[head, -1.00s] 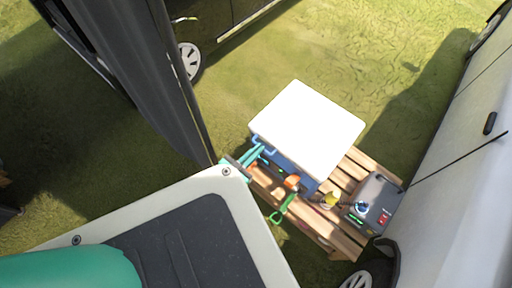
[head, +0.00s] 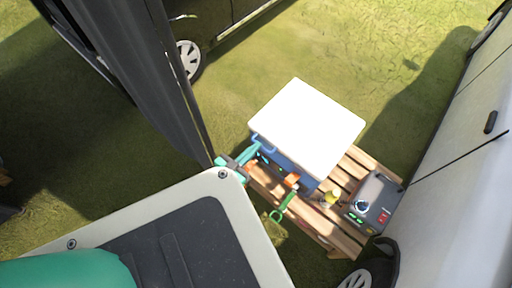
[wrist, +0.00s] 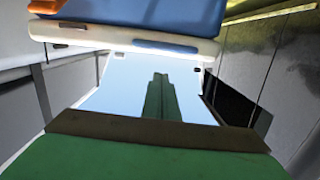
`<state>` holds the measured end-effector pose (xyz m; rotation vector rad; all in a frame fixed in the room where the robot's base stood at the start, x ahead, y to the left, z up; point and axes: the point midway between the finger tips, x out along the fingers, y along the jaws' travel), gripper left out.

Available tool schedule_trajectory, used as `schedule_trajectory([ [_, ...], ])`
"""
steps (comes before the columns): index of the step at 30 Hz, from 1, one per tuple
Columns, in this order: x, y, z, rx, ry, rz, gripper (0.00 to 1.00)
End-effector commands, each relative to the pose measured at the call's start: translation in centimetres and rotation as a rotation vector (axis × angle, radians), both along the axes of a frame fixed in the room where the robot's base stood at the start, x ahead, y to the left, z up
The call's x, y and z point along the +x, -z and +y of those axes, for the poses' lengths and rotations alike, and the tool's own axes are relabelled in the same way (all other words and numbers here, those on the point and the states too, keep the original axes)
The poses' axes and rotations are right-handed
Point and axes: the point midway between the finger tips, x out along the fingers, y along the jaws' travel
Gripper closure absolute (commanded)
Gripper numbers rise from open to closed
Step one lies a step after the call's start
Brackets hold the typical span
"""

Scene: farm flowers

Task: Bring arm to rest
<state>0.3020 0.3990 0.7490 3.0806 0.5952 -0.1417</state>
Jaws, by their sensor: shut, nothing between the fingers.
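My gripper (head: 256,147) shows in the head view as teal fingers past the corner of my base, at the left side of a blue cooler box with a white lid (head: 308,122). Whether the fingers touch the box cannot be told. In the wrist view my gripper (wrist: 160,80) is a narrow green pair of fingers pressed together, with nothing between them. A blue and white body (wrist: 140,30) spans the top of the wrist view.
The box stands on a wooden pallet (head: 343,238) with a green-handled tool (head: 283,208), a yellow item (head: 330,198) and a grey device (head: 374,203). A white vehicle (head: 455,190) stands at right, a dark vehicle (head: 215,25) behind. Open grass lies beyond the box.

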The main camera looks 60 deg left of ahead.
Motion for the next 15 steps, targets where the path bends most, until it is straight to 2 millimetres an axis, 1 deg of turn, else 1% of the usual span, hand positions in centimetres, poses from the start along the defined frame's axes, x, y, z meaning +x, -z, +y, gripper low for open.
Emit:
schedule_trajectory([
  [1,-1.2,1.0,-0.5,-0.009,-0.004,0.004,1.00],
  [6,-3.9,2.6,-1.5,-0.006,-0.002,0.001,1.00],
  [10,-5.5,3.5,-2.2,-0.004,0.000,0.000,1.00],
  [15,-6.9,4.3,-2.7,-0.003,-0.002,-0.001,1.00],
])
